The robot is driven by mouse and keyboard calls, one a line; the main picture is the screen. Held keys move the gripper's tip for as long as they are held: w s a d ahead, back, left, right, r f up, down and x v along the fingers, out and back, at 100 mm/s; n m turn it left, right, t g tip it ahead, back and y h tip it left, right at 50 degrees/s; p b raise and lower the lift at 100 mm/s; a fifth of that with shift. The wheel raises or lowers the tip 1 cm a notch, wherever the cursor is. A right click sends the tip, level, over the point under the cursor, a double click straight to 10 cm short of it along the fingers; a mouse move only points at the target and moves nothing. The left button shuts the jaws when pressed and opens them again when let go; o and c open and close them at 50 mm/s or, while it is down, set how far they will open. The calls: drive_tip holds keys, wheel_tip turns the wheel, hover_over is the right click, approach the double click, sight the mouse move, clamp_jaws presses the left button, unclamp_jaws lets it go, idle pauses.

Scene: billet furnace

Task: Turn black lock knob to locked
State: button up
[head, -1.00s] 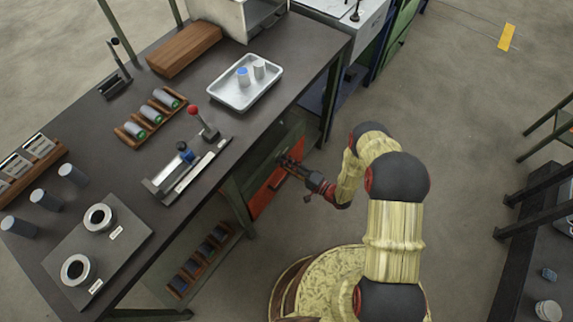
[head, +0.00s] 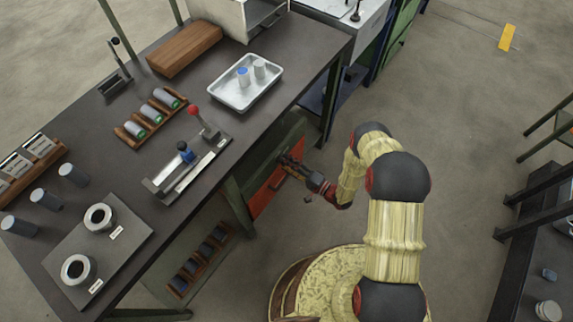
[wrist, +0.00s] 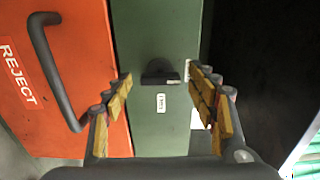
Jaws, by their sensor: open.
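The black lock knob (wrist: 160,72) sits on a green panel (wrist: 158,30) in the wrist view, with a small white label (wrist: 160,102) below it whose text I cannot read. My gripper (wrist: 165,82) is open, with one finger on each side of the knob in the picture. I see no contact with the knob, and I cannot tell the depth gap. In the head view my gripper (head: 288,163) is at the front of the cabinet under the bench, and the knob is hidden there.
An orange door (wrist: 75,70) marked REJECT, with a dark curved handle (wrist: 52,70), is left of the green panel. The bench top (head: 245,135) overhangs above my gripper. It holds a metal tray (head: 245,98) and a slide fixture (head: 185,170).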

drive_tip(key=v, duration=1.1)
drive_tip(key=shift+s+d, duration=0.3)
